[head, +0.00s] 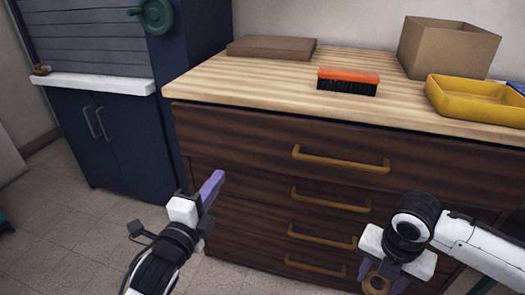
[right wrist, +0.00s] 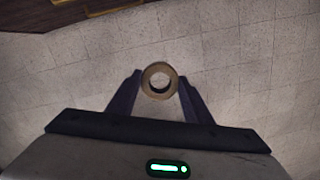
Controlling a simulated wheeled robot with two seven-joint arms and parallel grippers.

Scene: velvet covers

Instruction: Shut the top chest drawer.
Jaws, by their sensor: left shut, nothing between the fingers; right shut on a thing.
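The wooden chest's top drawer (head: 250,137) has a dark brown front and a brass-coloured bar handle (head: 340,161). My left gripper (head: 212,186), with purple fingers, is shut and empty in front of the chest's lower left part, apart from the top handle. My right gripper (head: 378,278) is low at the right, in front of the lower drawers. It is shut on a tan ring (right wrist: 160,67), which also shows in the head view (head: 376,285).
The pale worktop (head: 235,85) holds a black-bristled orange brush (head: 348,78), a flat brown box (head: 271,47), an open cardboard box (head: 448,48) and a yellow tray (head: 470,100). A blue cabinet (head: 125,130) stands left of the chest. Tiled floor (head: 75,220) is clear at front left.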

